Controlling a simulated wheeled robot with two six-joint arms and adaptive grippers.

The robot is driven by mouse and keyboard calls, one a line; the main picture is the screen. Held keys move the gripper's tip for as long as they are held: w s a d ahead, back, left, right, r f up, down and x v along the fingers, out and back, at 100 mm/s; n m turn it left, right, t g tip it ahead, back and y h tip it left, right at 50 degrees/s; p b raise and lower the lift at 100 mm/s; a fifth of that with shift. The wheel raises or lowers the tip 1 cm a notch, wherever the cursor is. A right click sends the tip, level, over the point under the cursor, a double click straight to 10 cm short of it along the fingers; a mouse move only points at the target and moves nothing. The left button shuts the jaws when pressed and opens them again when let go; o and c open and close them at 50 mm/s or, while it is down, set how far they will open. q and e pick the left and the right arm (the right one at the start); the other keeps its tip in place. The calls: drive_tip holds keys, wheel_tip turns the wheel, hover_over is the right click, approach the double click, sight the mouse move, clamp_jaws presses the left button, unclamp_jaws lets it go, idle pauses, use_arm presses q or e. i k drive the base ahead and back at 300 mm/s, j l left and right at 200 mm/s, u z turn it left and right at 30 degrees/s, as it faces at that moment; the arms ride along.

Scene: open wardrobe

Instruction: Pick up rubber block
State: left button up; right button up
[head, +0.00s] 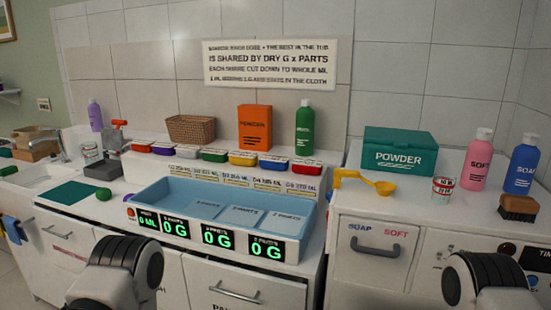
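A dark grey block (103,170), which looks like the rubber block, lies on the left counter. Only black and white links of my two arms show at the bottom edge, one left of centre and one at the right. The fingers of both grippers are out of view, so nothing shows of what they hold.
A blue tray (164,192) with digital displays fills the middle counter, with several coloured-lid tubs behind it. A green round object (104,194) lies near the block. A teal powder box (399,150), yellow scoop (385,187), bottles and brush (518,207) stand on the right.

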sight(104, 194)
drive_tip(key=j+u, duration=0.1)
drive_tip(key=u, duration=1.15)
